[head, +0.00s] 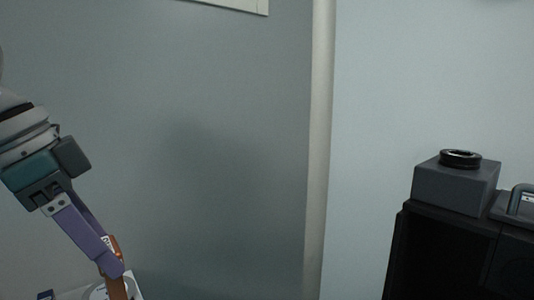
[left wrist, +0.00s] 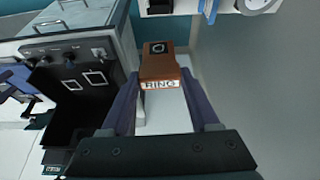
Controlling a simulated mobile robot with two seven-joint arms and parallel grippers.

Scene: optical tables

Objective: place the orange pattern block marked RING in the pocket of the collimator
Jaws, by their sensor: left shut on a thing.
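My left gripper (head: 112,262) is shut on the orange block, which shows at the lower left of the head view (head: 117,287). In the left wrist view the block (left wrist: 160,68) sits between the two purple fingers of my left gripper (left wrist: 163,100). Its near face carries a white label reading RING, and its top has a dark square with a light ring. My right gripper is in neither view. I cannot tell which thing is the collimator, and I see no pocket clearly.
A black cabinet (head: 440,240) stands at the right of the head view, with a grey box (head: 457,187) and black ring on top. The left wrist view shows a panel with knobs (left wrist: 70,52) above a dark open bin (left wrist: 85,98). Bare wall fills the head view's middle.

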